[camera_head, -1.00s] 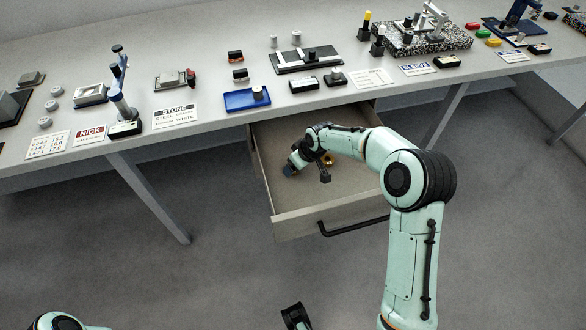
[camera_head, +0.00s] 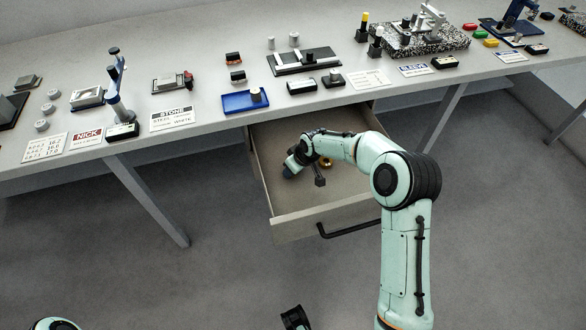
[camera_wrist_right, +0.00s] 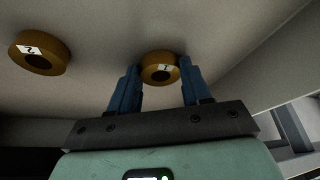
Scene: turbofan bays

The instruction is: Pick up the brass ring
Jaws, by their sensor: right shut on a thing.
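Two brass rings lie toward the fingers in the right wrist view. One ring marked 1 (camera_wrist_right: 160,68) is between the blue fingertips of my right gripper (camera_wrist_right: 160,72), which is shut on it. A second ring marked 2 (camera_wrist_right: 39,53) lies on the drawer floor to the left, apart from the fingers. In the head view my right gripper (camera_head: 290,170) is inside the open drawer (camera_head: 298,225), and a brass ring (camera_head: 326,163) shows beside the wrist. I cannot tell whether the held ring is clear of the floor.
The bench (camera_head: 210,75) stands above the drawer. A blue tray (camera_head: 244,102) is near its front edge, with a black fixture (camera_head: 304,61) behind. The floor in front is clear.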

